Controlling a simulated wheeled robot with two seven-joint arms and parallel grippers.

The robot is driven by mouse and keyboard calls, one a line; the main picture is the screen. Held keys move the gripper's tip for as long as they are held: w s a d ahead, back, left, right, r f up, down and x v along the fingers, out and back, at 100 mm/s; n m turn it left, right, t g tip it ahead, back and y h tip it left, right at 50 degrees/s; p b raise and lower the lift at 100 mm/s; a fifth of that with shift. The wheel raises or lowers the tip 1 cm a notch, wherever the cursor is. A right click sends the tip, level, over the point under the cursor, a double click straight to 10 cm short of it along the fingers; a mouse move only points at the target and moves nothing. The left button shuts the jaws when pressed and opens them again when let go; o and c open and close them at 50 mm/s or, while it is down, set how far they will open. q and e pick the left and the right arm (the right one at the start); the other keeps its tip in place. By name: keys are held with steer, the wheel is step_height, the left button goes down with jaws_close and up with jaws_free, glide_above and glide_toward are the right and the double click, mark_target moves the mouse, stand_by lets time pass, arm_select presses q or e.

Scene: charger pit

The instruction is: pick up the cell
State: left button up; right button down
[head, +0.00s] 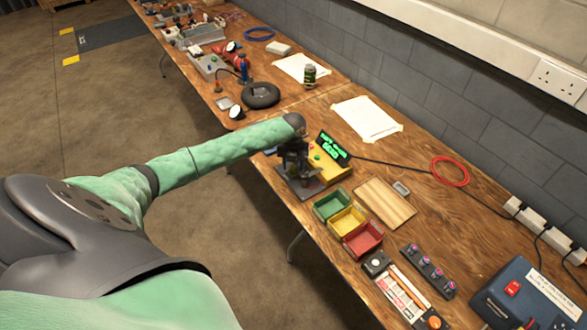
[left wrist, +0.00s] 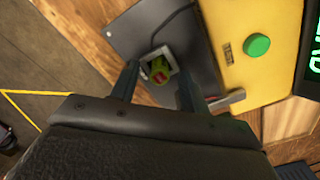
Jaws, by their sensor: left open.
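The cell (left wrist: 160,70), small, yellow-green with a red part, sits in a square grey socket (left wrist: 147,62) on a dark grey plate (left wrist: 185,40) in the left wrist view. My left gripper (left wrist: 157,86) is open, its two fingers on either side of the socket's near edge; I cannot tell whether they touch anything. In the head view my left gripper (head: 294,165) is over the plate (head: 304,188) beside the yellow charger box (head: 329,171), and the cell cannot be made out there. The box has a green button (left wrist: 257,46) and a lit green display (head: 334,148). My right gripper is out of view.
Green (head: 331,204), yellow (head: 346,221) and red (head: 362,240) bins stand in front of the charger, near a wooden board (head: 385,202). A switch panel (head: 428,270) and a blue box (head: 522,295) lie nearer. A black tyre-like ring (head: 261,95) and a can (head: 310,76) are farther back.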

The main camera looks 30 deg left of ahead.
arm_select(q)
steer(key=shift+f, duration=0.1)
jaws_close()
